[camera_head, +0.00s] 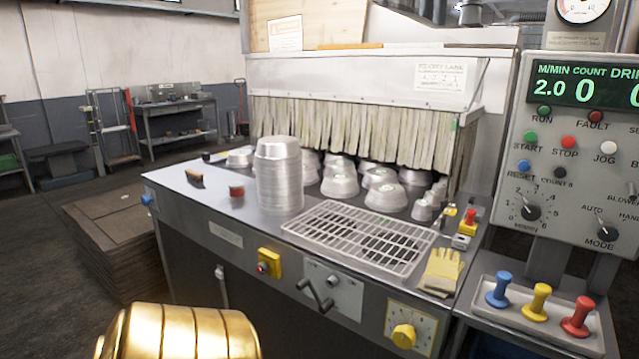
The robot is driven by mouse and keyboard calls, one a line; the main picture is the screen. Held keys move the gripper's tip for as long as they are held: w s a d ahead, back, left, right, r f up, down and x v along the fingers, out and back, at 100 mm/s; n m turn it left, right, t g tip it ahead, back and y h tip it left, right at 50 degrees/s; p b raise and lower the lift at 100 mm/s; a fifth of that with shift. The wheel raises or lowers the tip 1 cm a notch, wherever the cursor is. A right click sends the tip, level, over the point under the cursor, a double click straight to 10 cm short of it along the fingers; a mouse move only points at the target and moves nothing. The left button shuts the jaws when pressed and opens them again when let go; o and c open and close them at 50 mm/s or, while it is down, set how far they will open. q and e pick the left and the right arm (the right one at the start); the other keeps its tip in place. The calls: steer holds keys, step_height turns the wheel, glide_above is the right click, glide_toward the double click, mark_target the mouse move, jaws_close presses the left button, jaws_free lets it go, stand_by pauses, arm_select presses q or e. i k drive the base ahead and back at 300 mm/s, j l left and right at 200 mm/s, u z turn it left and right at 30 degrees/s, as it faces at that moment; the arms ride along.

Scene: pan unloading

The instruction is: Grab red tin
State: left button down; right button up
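A small red tin (236,190) stands on the grey metal table (222,213), near its left front part. It is just left of a tall stack of silver pans (280,175), with a small gap between them. Neither of my grippers shows in the head view, so nothing is seen touching the tin.
A small dark brush-like block (194,178) lies left of the tin. Several upturned silver pans (340,180) sit behind, near a strip curtain (360,130). A wire rack (358,238) and yellow gloves (440,271) lie right. The table front left of the stack is mostly clear.

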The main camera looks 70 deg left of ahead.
mark_target(237, 190)
steer(key=i+j+z, duration=0.1)
steer(key=j+z, duration=0.85)
steer(key=i+j+u, duration=0.15)
steer(key=j+u, duration=0.2)
steer(key=u, duration=0.45)
steer(key=i+u, duration=0.1)
steer(key=u, duration=0.35)
steer(key=j+u, duration=0.1)
steer(key=u, duration=0.8)
steer(key=i+u, duration=0.1)
steer(key=u, duration=0.35)
steer(key=l+u, duration=0.1)
steer(key=u, duration=0.35)
steer(key=i+u, duration=0.1)
steer(key=u, duration=0.35)
steer(key=l+u, duration=0.1)
steer(key=u, duration=0.35)
steer(key=i+j+z, duration=0.15)
steer(key=j, duration=0.25)
steer(key=i, duration=0.1)
